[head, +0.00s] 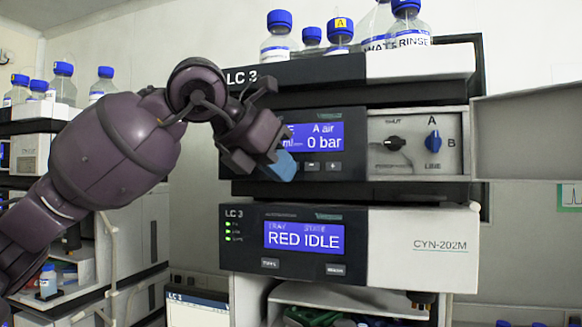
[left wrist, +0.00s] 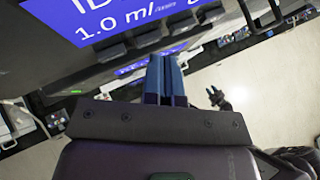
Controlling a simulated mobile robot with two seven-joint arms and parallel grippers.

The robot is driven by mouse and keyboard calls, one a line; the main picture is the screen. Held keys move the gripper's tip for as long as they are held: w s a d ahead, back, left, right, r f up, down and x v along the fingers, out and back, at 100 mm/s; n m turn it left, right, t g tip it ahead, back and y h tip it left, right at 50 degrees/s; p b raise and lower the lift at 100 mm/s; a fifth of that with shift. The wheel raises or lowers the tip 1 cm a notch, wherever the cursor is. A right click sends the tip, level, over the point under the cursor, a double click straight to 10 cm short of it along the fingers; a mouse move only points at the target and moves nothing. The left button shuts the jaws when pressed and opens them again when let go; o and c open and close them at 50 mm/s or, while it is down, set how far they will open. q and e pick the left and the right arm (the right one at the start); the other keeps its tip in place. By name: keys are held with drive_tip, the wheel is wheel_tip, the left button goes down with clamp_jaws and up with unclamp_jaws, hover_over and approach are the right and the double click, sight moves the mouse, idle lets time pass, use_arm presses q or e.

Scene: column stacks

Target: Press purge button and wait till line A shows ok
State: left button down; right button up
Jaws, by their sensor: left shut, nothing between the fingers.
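The upper pump module's screen (head: 322,137) is lit blue and reads "A air" and "0 bar"; its left part is behind my gripper. In the left wrist view the screen (left wrist: 115,20) shows "ID" and "1.0 ml/". Two small keys (head: 322,166) show under the screen; the keys further left are hidden, and I cannot read a purge label. My left gripper (head: 287,168) is shut and empty, its blue fingertips at the key row's left part. In the left wrist view the fingers (left wrist: 165,75) are together beside dark keys (left wrist: 147,39); contact is unclear.
Right of the screen are a black knob (head: 395,143) and a blue A/B line knob (head: 433,140). The lower module's screen (head: 304,237) reads "RED IDLE". Blue-capped bottles (head: 278,40) stand on top. An open panel (head: 525,123) juts out at right.

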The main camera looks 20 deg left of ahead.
use_arm(q)
drive_tip(key=shift+w, duration=0.4)
idle(0.7)
drive_tip(key=shift+s, duration=0.1)
drive_tip(key=shift+s+b, duration=0.4)
drive_tip(key=shift+s, duration=0.3)
drive_tip(key=shift+s+a+b, duration=0.15)
drive_tip(key=shift+s+b, duration=0.5)
drive_tip(key=shift+s, duration=1.85)
idle(3.6)
